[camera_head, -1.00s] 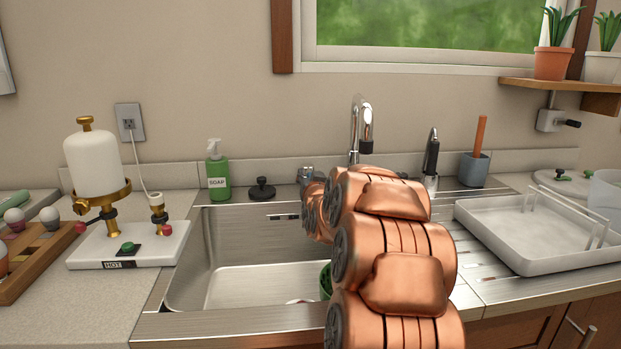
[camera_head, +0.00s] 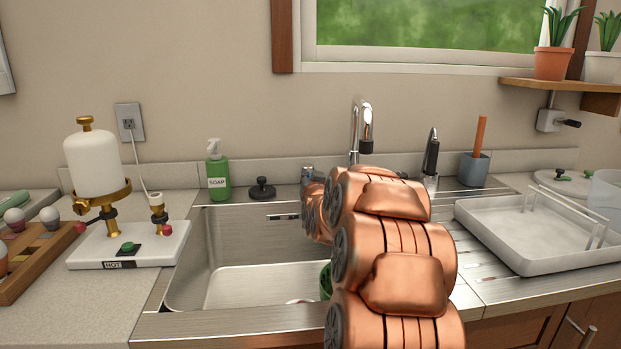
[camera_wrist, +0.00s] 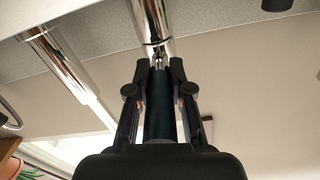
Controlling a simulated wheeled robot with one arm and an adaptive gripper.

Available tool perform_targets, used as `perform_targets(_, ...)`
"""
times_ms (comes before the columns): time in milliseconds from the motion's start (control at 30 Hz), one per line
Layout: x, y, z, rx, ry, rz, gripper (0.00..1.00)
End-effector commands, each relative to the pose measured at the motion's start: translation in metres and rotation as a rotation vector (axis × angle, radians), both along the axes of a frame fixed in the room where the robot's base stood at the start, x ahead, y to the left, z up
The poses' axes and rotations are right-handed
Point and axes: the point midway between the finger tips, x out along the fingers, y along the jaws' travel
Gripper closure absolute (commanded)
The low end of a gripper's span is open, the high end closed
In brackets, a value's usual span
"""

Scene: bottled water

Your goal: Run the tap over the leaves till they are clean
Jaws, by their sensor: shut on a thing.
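My gripper (camera_wrist: 160,68) is shut on the small tap handle at the foot of a chrome post (camera_wrist: 150,22) in the wrist view. In the head view my copper arm hides most of the gripper and the handle; a chrome top (camera_head: 307,174) shows beside it. The curved chrome tap spout (camera_head: 361,130) rises behind my arm. A green thing (camera_head: 326,281) in the sink (camera_head: 250,284) is mostly covered by my arm. I cannot tell whether it holds the leaves.
A soap bottle (camera_head: 217,168) and a black stopper (camera_head: 262,189) stand behind the sink. A hot-water device (camera_head: 128,245) is at left, a white tray (camera_head: 490,238) at right. A black-handled sprayer (camera_head: 431,155) and a brush holder (camera_head: 474,168) stand near the spout. The sink's left half is clear.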

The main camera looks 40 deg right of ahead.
Motion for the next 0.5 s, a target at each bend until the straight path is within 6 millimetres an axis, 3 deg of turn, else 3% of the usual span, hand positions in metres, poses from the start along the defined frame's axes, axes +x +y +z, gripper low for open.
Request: perform_targets(500,0.001,-0.001,0.011,0.076,0.101,-0.001,1.00)
